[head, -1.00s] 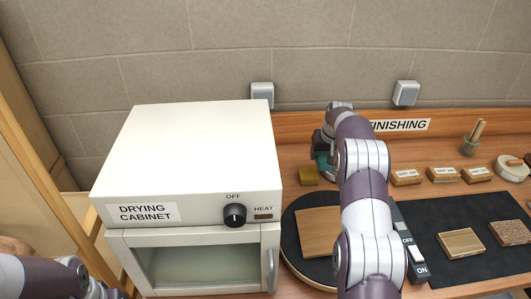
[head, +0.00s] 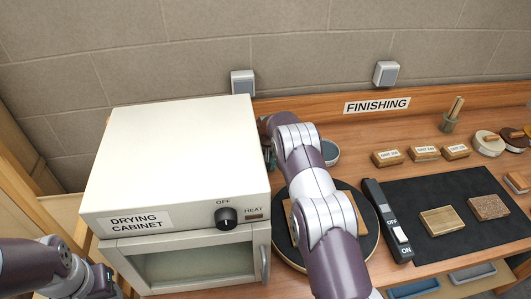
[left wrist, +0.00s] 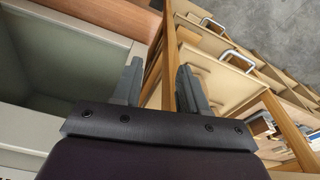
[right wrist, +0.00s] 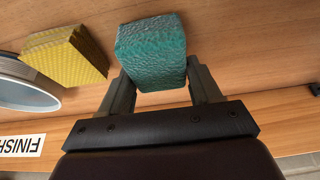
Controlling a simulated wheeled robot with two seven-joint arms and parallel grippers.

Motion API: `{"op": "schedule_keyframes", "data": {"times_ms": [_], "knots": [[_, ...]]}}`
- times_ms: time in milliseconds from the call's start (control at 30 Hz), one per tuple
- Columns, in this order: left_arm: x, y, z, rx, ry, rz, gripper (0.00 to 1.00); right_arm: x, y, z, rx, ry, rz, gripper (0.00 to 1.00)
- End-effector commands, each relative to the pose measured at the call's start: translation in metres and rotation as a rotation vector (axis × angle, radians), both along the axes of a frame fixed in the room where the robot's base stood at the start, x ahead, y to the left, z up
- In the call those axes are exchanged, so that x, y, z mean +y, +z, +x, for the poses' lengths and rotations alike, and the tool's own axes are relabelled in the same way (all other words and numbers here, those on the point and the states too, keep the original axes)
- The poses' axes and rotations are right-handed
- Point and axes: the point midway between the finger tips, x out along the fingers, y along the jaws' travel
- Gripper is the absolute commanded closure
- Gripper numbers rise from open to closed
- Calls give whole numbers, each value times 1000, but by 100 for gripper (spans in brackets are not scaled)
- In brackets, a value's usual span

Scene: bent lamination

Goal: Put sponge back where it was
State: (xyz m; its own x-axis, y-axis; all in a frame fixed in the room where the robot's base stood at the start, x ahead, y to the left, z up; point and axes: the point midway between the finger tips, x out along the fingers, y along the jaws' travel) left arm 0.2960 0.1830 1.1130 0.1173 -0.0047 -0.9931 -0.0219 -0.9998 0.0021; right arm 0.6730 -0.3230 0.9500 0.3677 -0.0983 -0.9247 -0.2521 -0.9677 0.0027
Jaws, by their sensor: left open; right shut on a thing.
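A teal rough-textured block (right wrist: 150,45), sponge-like, is between the fingers of my right gripper (right wrist: 157,76) in the right wrist view, and the gripper is shut on it. In the head view only a sliver of teal shows beside the drying cabinet, left of my right arm; the gripper is mostly hidden there. A yellow cross-hatched block (right wrist: 68,57), also sponge-like, lies on the bench beside the teal one, apart from it. I cannot tell whether the teal block touches the bench. My left gripper (left wrist: 158,82) is open and empty, low beside the cabinet's left side.
The drying cabinet (head: 175,150) stands close to the left of my right arm. A round bowl (head: 330,152) is just right of that arm. Several labelled wooden blocks (head: 425,153), a black mat (head: 460,190) and a switch strip (head: 375,195) fill the right side.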

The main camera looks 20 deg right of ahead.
Motion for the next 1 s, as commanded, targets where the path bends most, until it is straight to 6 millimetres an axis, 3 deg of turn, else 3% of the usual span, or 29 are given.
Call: {"op": "schedule_keyframes", "data": {"times_ms": [67,433,467,500,533,800,1000], "knots": [[0,8,0,0,0,0,57,0,-7,0,-1,0,0,66],[0,2,0,0,0,0,57,-1,-17,1,-4,0,-1,66],[0,3,0,0,0,0,57,-1,-15,1,-4,0,-1,31],[0,4,0,0,0,0,57,-1,-15,1,-4,0,-1,18],[0,4,0,0,0,0,57,-1,-15,1,-4,0,-1,12],[0,5,0,0,0,0,57,-1,-14,1,-3,0,-1,12],[0,3,0,0,0,0,57,0,3,-4,-6,0,-2,12]]}}
